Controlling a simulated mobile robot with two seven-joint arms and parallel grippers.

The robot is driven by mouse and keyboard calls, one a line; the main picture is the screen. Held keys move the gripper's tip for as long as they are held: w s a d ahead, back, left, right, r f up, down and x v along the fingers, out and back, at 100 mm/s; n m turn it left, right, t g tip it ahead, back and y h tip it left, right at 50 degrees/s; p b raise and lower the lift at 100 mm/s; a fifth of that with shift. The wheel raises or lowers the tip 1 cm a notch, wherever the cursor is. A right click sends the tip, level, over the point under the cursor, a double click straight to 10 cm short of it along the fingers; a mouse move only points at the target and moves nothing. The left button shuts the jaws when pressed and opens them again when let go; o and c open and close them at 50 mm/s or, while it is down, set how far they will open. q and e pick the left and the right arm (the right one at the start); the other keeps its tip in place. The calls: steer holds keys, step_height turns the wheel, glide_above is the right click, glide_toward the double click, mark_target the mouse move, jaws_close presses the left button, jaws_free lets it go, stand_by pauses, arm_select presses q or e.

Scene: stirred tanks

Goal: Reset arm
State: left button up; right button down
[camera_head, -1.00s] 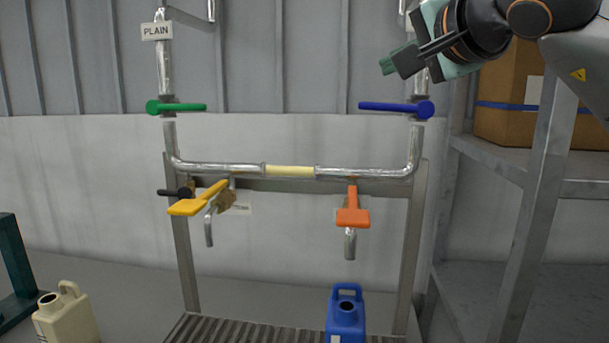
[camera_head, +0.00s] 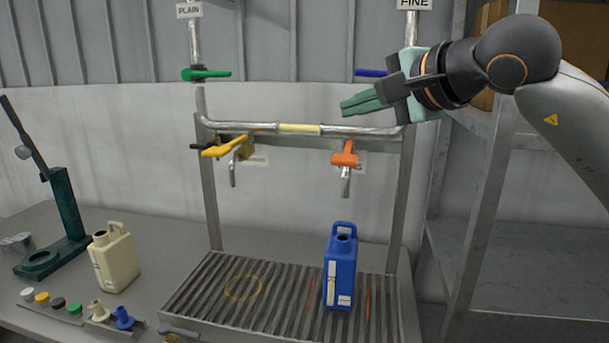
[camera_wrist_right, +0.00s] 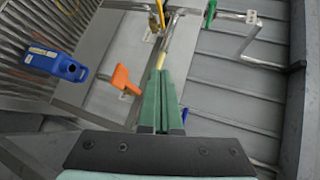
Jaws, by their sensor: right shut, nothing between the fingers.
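My right gripper (camera_head: 362,103) is at the upper right in the head view, in front of the pipe frame near the blue valve handle (camera_head: 371,72). Its green fingers are shut with nothing between them; they also show in the right wrist view (camera_wrist_right: 161,85). The arm reaches in from the right. My left gripper is not in view. The orange handle (camera_head: 345,154) hangs over a spout, below the gripper in the head view. The blue jug (camera_head: 341,270) stands upright on the slatted tray (camera_head: 215,300), apart from the gripper.
Green (camera_head: 206,74) and yellow (camera_head: 226,147) valve handles are on the left of the pipes. A cream jug (camera_head: 115,258), several small caps (camera_head: 58,303) and a dark green stand (camera_head: 66,215) are on the left table. A metal shelf (camera_head: 485,200) stands at right.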

steer(key=s+a+f+m+g+y, duration=0.35)
steer(key=a+f+m+y, duration=0.2)
steer(key=f, duration=0.25)
steer(key=s+a+f+m+g+y, duration=0.35)
steer(key=a+f+y, duration=0.25)
steer(key=f, duration=0.2)
steer(key=d+f+m+t+h, duration=0.65)
steer(key=f+m, duration=0.65)
steer(key=m, duration=0.5)
steer(key=d+f+m+t+h, duration=0.6)
steer(key=f+m, duration=0.7)
steer(key=m, duration=0.5)
steer(key=s+d+f+m+g+h, duration=0.2)
steer(key=s+d+f+m+g, duration=0.2)
steer(key=s+f+m, duration=0.3)
steer(key=s+d+f+m+g+h, duration=0.2)
steer(key=s+d+f+m+g, duration=0.2)
steer(key=s+f, duration=0.9)
step_height(320, 180, down, 5)
steer(key=m, duration=0.2)
steer(key=shift+s+d+m+h, duration=0.3)
steer(key=shift+s+m, duration=0.1)
